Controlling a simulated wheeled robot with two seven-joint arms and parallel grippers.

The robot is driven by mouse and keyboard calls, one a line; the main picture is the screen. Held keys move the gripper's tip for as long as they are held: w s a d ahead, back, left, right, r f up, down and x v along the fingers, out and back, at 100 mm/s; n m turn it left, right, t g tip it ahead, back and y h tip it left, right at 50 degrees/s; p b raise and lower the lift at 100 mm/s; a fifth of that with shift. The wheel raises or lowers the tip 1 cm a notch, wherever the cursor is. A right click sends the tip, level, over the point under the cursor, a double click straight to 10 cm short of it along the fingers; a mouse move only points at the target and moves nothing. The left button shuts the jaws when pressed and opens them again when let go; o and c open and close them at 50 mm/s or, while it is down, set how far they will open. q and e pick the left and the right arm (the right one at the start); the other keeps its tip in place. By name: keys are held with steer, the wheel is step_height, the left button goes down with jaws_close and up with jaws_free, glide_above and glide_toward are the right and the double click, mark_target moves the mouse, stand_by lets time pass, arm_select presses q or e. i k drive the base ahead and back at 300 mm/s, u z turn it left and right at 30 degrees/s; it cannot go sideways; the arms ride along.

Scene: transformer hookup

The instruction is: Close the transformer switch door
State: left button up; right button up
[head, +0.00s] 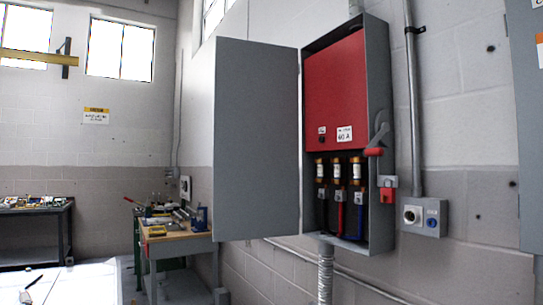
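The transformer switch box (378,120) is mounted on the wall right of the picture's middle. Its grey door (257,140) stands wide open, hinged on the box's left edge and swung out to the left. Inside are a red panel (335,85) with a 60 A label, several fuses in a row and red and blue cables below them. A lever handle with a red grip (375,152) sits on the box's right side. Neither of my grippers shows in the head view.
A grey outlet box (424,217) and vertical conduit are right of the switch box. A workbench (180,241) with tools stands behind the door's lower left. Another cluttered table (32,241) is at the far left. A grey cabinet edge (525,120) borders the right.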

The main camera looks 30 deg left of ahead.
mark_target(256, 152)
steer(key=u, duration=1.4)
steer(key=i, duration=0.9)
steer(key=u, duration=0.45)
